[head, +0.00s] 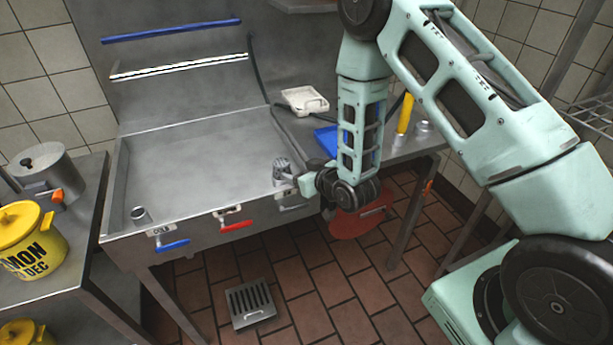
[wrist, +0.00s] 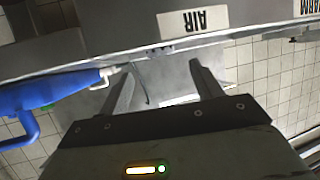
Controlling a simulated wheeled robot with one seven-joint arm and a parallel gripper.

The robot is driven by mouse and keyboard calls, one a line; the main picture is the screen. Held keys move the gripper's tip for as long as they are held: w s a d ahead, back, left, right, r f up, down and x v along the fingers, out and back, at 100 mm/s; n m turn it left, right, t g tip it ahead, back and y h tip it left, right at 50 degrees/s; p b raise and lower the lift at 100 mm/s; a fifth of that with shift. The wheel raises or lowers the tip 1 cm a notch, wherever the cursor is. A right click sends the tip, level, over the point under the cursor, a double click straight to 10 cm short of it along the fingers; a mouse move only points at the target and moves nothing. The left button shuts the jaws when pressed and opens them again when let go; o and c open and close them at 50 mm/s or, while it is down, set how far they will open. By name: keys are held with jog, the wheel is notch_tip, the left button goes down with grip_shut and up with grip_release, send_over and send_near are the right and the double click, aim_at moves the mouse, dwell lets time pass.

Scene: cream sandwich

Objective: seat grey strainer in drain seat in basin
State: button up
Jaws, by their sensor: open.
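The steel basin (head: 205,160) fills the middle of the head view. A small grey cup-like cylinder (head: 140,215) stands at its front left corner. A ribbed grey piece (head: 281,164) shows at the basin's front right corner, beside my fingertips; I cannot tell whether it is the strainer. No drain seat can be made out. My gripper (head: 289,176) is at that right corner. In the wrist view my gripper (wrist: 162,78) is open, its fingers apart with no strainer visible between them.
Blue (head: 172,245) and red (head: 237,225) levers stick out from the basin's front. A white tray (head: 305,101) and blue tray (head: 327,140) sit right of the basin.

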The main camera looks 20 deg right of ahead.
jog(key=s+a+r+n+g, duration=0.1)
jog(key=s+a+r+g, duration=0.4)
jog(key=s, duration=0.3)
jog(key=s+a+r+n+g, duration=0.2)
jog(key=s+a+r+g, duration=0.1)
jog(key=s+a+r, duration=0.35)
jog(key=s+d+r+g+h, duration=0.1)
jog(key=s+r+g, duration=0.1)
jog(key=s, duration=0.7)
jog(key=s+d+r+n+g+h, duration=0.1)
jog(key=s+r, duration=0.4)
jog(key=s, duration=0.5)
jog(key=shift+s+d+n+g+h, duration=0.3)
jog(key=shift+g+h, duration=0.2)
jog(key=shift+g, duration=0.6)
